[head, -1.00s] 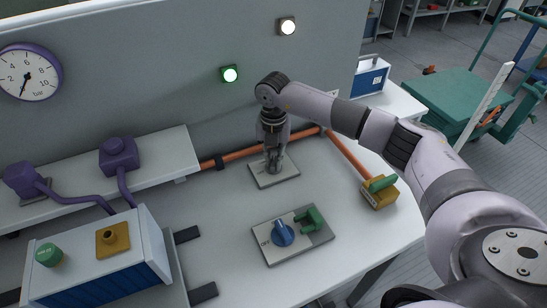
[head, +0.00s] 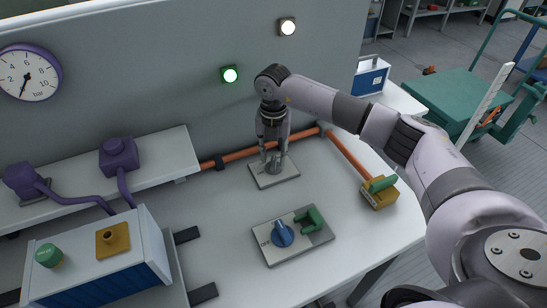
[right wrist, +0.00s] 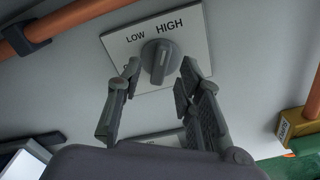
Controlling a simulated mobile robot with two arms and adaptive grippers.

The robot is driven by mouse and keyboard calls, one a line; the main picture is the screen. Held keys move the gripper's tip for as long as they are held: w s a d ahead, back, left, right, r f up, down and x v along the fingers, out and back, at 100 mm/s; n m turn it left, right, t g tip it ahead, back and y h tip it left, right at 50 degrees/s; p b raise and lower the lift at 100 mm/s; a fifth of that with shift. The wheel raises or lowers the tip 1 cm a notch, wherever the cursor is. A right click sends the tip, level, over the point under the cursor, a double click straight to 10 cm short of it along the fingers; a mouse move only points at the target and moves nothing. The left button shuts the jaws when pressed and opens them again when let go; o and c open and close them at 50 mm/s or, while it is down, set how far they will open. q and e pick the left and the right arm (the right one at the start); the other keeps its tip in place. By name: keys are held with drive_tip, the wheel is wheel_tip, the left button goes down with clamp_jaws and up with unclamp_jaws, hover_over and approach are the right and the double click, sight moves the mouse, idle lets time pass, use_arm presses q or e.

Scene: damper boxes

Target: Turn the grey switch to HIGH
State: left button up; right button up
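The grey switch (right wrist: 159,63) is a round knob with a raised ridge on a pale plate (right wrist: 192,70). In the right wrist view, the plate reads LOW and HIGH, with a third label at left mostly hidden by a finger. The ridge lines up roughly with HIGH. In the head view, the switch's plate (head: 289,178) lies on the bench under my right gripper (head: 273,157), which partly hides the knob. My right gripper (right wrist: 158,82) is open, its fingers apart on either side of the knob with visible gaps. My left gripper is out of view.
A blue switch (head: 283,234) and green handle (head: 310,219) sit on a nearer plate. An orange pipe (head: 345,152) runs behind and right to a yellow valve block (head: 380,198). A blue-white box (head: 95,262) stands left.

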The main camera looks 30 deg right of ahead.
sight(274, 161)
wheel_tip(274, 161, up, 10)
idle(0.3)
idle(0.3)
